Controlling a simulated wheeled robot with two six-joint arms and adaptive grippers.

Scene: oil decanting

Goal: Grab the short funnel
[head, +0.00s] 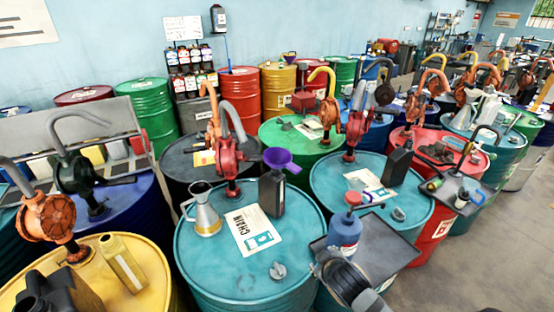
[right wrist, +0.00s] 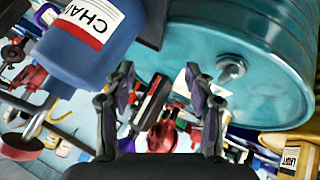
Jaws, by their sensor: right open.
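I cannot tell from labels which funnel is the short one. My right gripper (head: 324,262) is at the drum's right edge, beside the blue bottle (head: 345,232). In the right wrist view my right gripper (right wrist: 163,108) is open, with nothing seen held between its fingers. My left gripper is not in view.
The blue bottle with a red cap stands near a dark tray (head: 385,248). A white sheet (head: 253,231) and a metal cap (head: 278,270) lie on the teal drum. A red hand pump (head: 228,158) rises at its back. A yellow drum (head: 150,265) stands left.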

